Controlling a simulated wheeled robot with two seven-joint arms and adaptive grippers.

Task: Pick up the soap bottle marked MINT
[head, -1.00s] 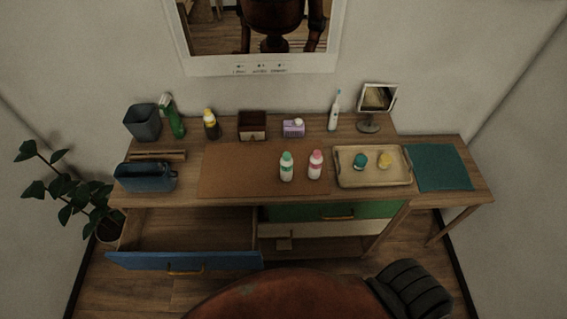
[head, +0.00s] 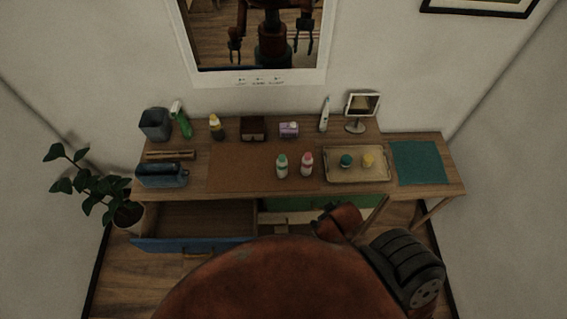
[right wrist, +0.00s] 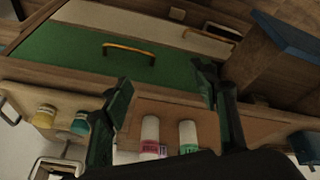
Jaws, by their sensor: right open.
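Two white soap bottles stand upright side by side on the brown mat: one with a green cap and green label (head: 281,167), one with a pink cap and pink label (head: 307,164). The lettering is too small to read, so I cannot confirm which says MINT. In the right wrist view, turned upside down, the green-labelled bottle (right wrist: 188,137) and the pink-labelled one (right wrist: 150,138) show beyond my fingers. My right gripper (right wrist: 163,80) is open and empty, apart from both bottles. My left gripper is out of direct view.
The brown mat (head: 235,180) lies on the desk. A tray (head: 345,178) with two small jars is right of the bottles. The blue drawer (head: 190,244) stands open at front left; the green drawer (right wrist: 85,55) is shut. A mirror (head: 262,76) hangs behind.

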